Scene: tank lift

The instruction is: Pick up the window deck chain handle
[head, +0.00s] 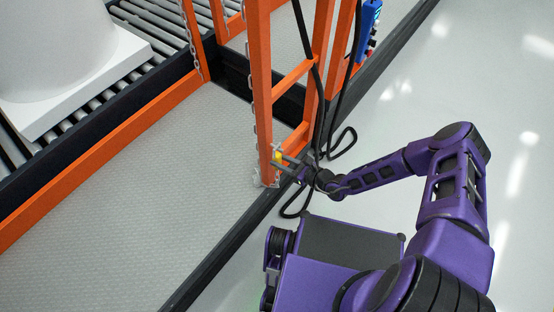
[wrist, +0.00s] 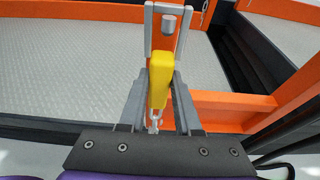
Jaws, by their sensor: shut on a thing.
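The yellow chain handle (wrist: 160,80) is upright between the two grey fingers of my gripper (wrist: 163,72) in the wrist view. The fingers are shut on it from both sides. A few pale chain links (wrist: 155,122) hang at its near end. The fingertips are too small there to show the grip clearly.
The orange post (head: 262,90) stands close to my gripper, with a loose chain (head: 258,180) at its foot. Black cables (head: 344,140) hang near my wrist. A grey textured deck (head: 130,200) lies to the left. Open floor (head: 470,80) is at the right.

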